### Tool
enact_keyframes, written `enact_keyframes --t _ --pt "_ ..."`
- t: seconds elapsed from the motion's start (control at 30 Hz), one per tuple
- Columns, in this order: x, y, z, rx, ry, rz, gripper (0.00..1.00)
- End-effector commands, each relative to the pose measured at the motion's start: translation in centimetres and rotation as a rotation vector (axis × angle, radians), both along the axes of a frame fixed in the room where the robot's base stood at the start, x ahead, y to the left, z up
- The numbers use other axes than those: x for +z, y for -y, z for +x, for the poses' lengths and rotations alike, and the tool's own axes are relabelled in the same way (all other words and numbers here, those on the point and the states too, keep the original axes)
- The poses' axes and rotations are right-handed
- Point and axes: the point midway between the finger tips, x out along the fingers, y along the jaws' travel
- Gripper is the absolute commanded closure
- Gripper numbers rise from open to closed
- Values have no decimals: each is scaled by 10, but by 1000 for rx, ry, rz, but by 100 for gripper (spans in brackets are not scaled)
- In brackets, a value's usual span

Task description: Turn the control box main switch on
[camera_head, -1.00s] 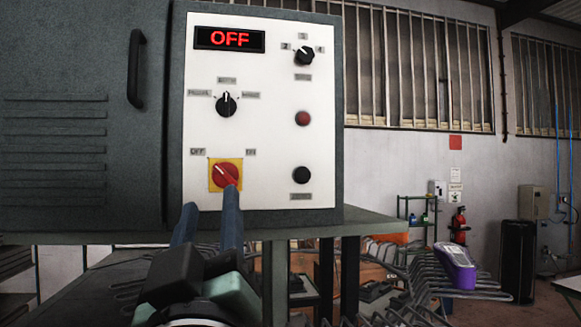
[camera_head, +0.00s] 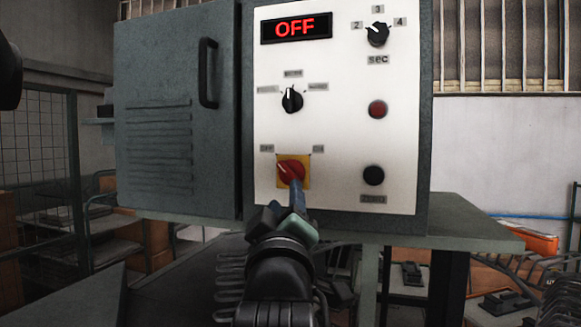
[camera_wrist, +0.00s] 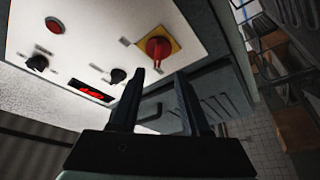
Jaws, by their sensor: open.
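The control box (camera_head: 342,190) has a white panel, and its display (camera_head: 296,27) reads OFF in red. The main switch (camera_head: 291,171) is a red knob on a yellow plate at the panel's lower left, pointing to the upper left, towards the left label. It also shows in the wrist view (camera_wrist: 158,47), beyond my fingertips. My gripper (camera_head: 298,190) is in front of and just below the switch in the head view. In the wrist view its two fingers (camera_wrist: 159,78) are apart with nothing between them. The fingertips partly cover the switch's lower edge in the head view; contact cannot be told.
The panel also has a mode selector (camera_head: 292,99), a seconds selector (camera_head: 377,34), a red button (camera_head: 377,109) and a black button (camera_head: 373,176). The box stands on a grey table (camera_head: 470,232). A grey cabinet door with a handle (camera_head: 208,73) is left of the panel.

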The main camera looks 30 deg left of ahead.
Motion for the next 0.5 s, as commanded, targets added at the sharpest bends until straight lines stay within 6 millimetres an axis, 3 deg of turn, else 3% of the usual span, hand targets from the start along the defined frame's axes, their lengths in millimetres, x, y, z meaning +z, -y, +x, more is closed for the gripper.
enact_keyframes --t 0.1,0.5 --pt "12 -12 19 1 -2 0 54" --pt "25 -39 66 1 -1 2 54"
